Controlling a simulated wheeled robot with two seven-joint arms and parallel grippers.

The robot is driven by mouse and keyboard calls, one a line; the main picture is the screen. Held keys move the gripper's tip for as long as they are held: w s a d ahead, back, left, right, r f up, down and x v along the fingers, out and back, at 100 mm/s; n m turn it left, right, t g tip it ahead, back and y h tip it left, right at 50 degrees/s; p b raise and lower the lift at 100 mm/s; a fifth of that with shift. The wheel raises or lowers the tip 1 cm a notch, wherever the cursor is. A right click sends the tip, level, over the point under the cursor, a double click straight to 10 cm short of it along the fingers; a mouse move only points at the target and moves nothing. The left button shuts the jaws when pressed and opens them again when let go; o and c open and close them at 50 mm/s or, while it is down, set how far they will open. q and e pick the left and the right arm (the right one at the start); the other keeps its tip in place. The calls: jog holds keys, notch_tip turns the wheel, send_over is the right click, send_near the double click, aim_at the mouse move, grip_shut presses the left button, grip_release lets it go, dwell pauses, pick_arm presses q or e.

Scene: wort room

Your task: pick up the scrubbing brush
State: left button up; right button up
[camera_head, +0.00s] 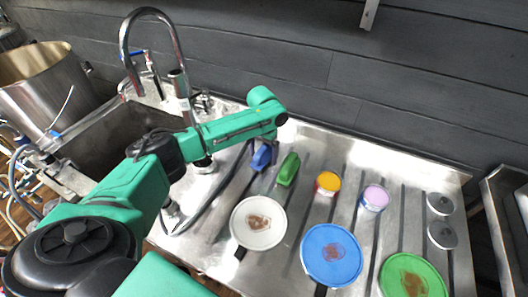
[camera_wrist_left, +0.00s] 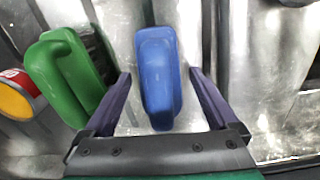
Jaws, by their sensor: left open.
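A blue scrubbing brush (camera_head: 262,157) lies on the steel drainboard, just below the end of my left arm in the head view. In the left wrist view the blue brush (camera_wrist_left: 158,70) lies between the two fingers of my left gripper (camera_wrist_left: 160,76). The gripper is open, with a visible gap on each side of the brush. A green brush (camera_head: 288,169) with a looped handle lies to the right of the blue one; it also shows in the left wrist view (camera_wrist_left: 62,75). The head view mostly hides the left fingers. My right gripper is out of view.
On the drainboard (camera_head: 223,262) stand an orange-topped tin (camera_head: 327,184), a pink-topped tin (camera_head: 374,197), and soiled white (camera_head: 258,222), blue (camera_head: 331,255) and green (camera_head: 411,276) plates. A tall faucet (camera_head: 180,85), sink and steel pot (camera_head: 45,80) are left.

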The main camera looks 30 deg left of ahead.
pick_arm(q)
jog(key=shift+f, duration=0.25)
jog(key=shift+c, duration=0.6)
jog(key=c, duration=1.3)
jog(key=shift+r, duration=0.15)
jog(key=shift+r, duration=0.3)
notch_tip(320, 180, up, 15)
jog(key=b, duration=0.2)
notch_tip(320, 180, up, 4)
send_over(263, 147)
jog(key=shift+s+r+p, duration=0.1)
jog(key=shift+p, duration=0.35)
